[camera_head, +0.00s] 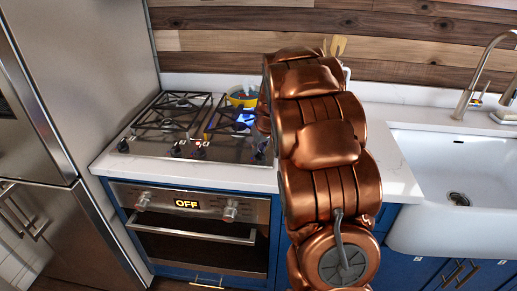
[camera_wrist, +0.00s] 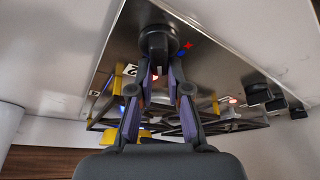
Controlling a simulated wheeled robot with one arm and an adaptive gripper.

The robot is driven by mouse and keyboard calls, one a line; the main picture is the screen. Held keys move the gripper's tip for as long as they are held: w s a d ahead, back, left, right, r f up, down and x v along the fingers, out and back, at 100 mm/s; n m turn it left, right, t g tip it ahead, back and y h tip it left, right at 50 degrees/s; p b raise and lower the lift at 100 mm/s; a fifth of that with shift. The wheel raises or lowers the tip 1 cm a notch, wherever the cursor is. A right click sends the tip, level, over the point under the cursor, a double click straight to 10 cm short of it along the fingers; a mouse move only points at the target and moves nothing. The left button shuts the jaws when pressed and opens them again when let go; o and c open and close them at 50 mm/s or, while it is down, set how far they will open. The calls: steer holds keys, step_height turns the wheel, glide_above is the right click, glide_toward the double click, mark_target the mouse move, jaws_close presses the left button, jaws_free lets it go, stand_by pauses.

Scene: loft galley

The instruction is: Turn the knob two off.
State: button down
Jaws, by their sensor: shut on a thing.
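In the wrist view my gripper (camera_wrist: 159,68) is shut on a round dark knob (camera_wrist: 157,40) on the steel cooktop panel. A label reading 2 (camera_wrist: 131,70) sits beside this knob. A small white mark shows on the knob's edge, between the fingers. A red mark (camera_wrist: 188,44) and a blue mark lie to the right of the knob. In the head view my arm hides the gripper and most of that end of the cooktop (camera_head: 231,151). A blue glow (camera_head: 243,119) shows at the right-hand burners.
Other knobs show at the right of the wrist view (camera_wrist: 258,93), with red lights nearby. A yellow pot (camera_head: 243,97) stands at the back of the cooktop. The oven (camera_head: 190,228) below displays OFF. A white sink (camera_head: 450,180) is at the right.

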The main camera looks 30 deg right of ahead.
steer(key=shift+m, duration=0.3)
steer(key=m+h, duration=0.1)
steer(key=m, duration=0.2)
steer(key=shift+s+d, duration=0.1)
steer(key=shift+d, duration=0.1)
steer(key=shift+s+d+m+g+h, duration=0.1)
steer(key=shift+m+g+h, duration=0.5)
steer(key=shift+m, duration=1)
steer(key=shift+f, duration=0.1)
steer(key=c, duration=1.1)
jaws_free()
